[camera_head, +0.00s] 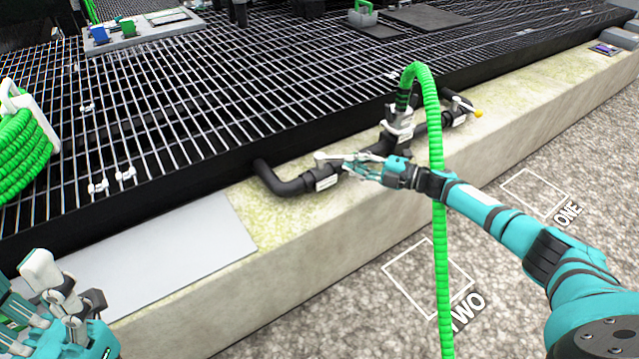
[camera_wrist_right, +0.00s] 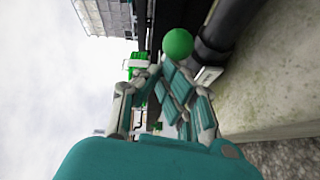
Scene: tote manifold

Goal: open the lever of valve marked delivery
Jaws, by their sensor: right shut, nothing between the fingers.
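A black pipe manifold (camera_head: 283,187) lies along the pale concrete ledge. A valve with a white tag (camera_head: 326,182) sits on its left part; the tag's lettering is too small to read. A pale lever (camera_head: 327,156) shows just left of my right gripper (camera_head: 352,164), which is shut and empty at this valve. Contact with the lever cannot be told. In the right wrist view, a green ball-shaped knob (camera_wrist_right: 177,43) is just beyond the fingertips (camera_wrist_right: 168,78), beside a black pipe (camera_wrist_right: 222,32). My left gripper (camera_head: 48,278) is at the lower left, its opening unclear.
Another valve with a yellow knob (camera_head: 478,113) is at the right of the manifold. A green hose (camera_head: 438,200) rises from the middle coupling (camera_head: 399,125) and drops over the ledge. A black grating (camera_head: 220,95) lies behind. A bare grey plate (camera_head: 175,255) is on the left.

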